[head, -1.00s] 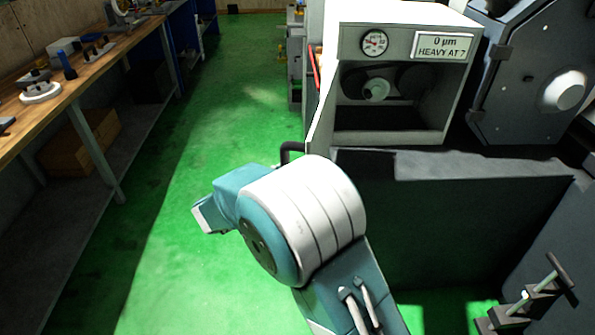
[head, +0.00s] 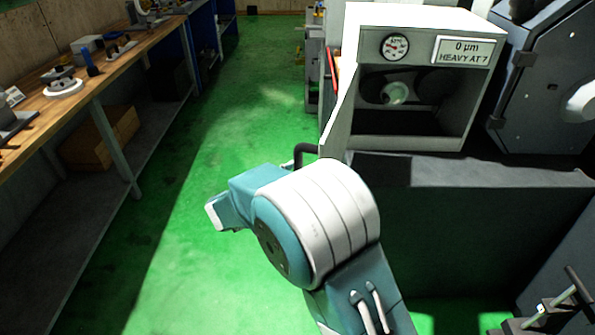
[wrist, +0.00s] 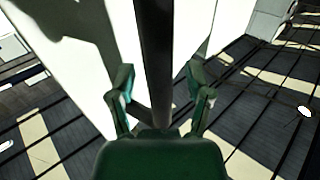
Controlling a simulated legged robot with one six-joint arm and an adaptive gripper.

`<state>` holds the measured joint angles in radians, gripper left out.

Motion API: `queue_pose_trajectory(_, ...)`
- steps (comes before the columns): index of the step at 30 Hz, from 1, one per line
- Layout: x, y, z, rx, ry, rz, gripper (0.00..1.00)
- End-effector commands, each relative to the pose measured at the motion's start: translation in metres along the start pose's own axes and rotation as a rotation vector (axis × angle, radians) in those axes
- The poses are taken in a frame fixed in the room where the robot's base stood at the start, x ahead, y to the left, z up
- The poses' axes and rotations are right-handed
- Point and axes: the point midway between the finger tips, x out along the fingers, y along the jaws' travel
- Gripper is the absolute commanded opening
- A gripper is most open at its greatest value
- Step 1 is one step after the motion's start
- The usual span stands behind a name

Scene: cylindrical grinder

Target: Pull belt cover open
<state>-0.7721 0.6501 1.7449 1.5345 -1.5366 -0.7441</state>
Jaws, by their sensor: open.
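The belt cover (head: 341,122) is a pale hinged panel at the left side of the white housing (head: 414,22). It stands swung open, seen nearly edge-on, and the pulley (head: 394,93) inside the housing shows. A black handle (head: 305,150) sticks out from the cover's left face. In the wrist view, the dark handle bar (wrist: 155,50) runs between the two green fingers of my gripper (wrist: 160,80), in front of the white panel (wrist: 90,50). The fingers are open on either side of the bar, with gaps showing. In the head view, my arm hides my gripper.
A wooden workbench (head: 115,62) with tools runs along the left. Green floor (head: 200,190) lies clear between the bench and the machine. A dial gauge (head: 396,46) and a display sign (head: 466,51) are on the housing. A dark machine base (head: 470,220) stands below it.

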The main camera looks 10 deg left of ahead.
Motion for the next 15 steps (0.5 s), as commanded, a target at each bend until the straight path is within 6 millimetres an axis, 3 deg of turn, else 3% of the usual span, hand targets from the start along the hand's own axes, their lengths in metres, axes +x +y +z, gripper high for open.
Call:
queue_pose_trajectory(7, -0.016, -0.001, 0.001, -0.001, 0.000, -0.003, 0.65)
queue_pose_trajectory(15, -0.072, -0.003, 0.002, -0.001, 0.000, -0.005, 0.65)
